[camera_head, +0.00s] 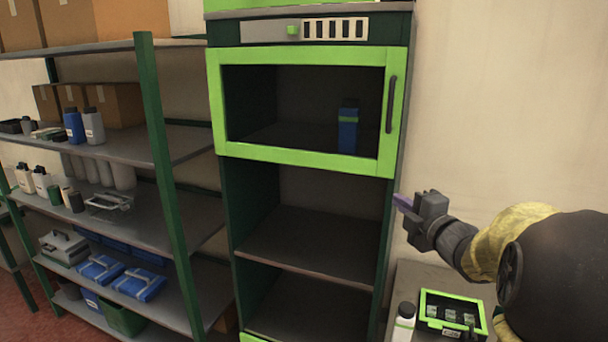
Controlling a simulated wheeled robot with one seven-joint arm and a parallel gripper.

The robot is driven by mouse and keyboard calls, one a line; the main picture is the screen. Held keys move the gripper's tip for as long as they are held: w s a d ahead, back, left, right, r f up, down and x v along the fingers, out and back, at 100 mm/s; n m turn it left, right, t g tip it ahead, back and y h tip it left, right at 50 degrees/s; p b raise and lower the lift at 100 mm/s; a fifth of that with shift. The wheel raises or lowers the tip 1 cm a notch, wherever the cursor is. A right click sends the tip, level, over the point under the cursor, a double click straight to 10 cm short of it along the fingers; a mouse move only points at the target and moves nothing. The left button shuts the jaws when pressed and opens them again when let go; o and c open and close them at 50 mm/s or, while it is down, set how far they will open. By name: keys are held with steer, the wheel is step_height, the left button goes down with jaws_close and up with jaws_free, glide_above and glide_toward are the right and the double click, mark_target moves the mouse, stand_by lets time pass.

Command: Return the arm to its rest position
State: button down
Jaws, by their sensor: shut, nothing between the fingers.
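My gripper (406,203) is on the right side of the head view, at the end of my yellow and black arm. It points left toward the right edge of the cabinet. Its fingers are shut and hold nothing; a small purple part shows at the tip. It is higher in the picture than the small table, just right of the cabinet's side. Whether it touches the cabinet cannot be told.
A tall cabinet (386,260) has a shut green-framed door (305,160) with a blue container (347,135) behind it. A grey table (440,273) bears a green-rimmed case (455,296) and white bottle (404,322). Loaded shelving (160,180) stands left.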

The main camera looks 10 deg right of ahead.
steer(key=s+a+f+m+g+h, duration=0.1)
steer(key=s+a+f+m+g, duration=0.2)
steer(key=f+m, duration=0.3)
steer(key=s+a+f+m+g+h, duration=0.2)
steer(key=s+a+f+m+g, duration=0.15)
steer(key=f, duration=0.45)
steer(key=s+a+f+m+g+h, duration=0.1)
steer(key=s+a+f+m+g, duration=0.2)
steer(key=f+m, duration=0.3)
steer(key=s+a+f+m+g, duration=0.2)
steer(key=s+f, duration=0.1)
steer(key=s, duration=0.2)
steer(key=s+a+f+m+g, duration=0.2)
steer(key=s+a+f+g, duration=0.1)
steer(key=s, duration=0.3)
steer(key=shift+a+y, duration=0.3)
steer(key=shift+f+m, duration=0.1)
steer(key=shift+m, duration=0.15)
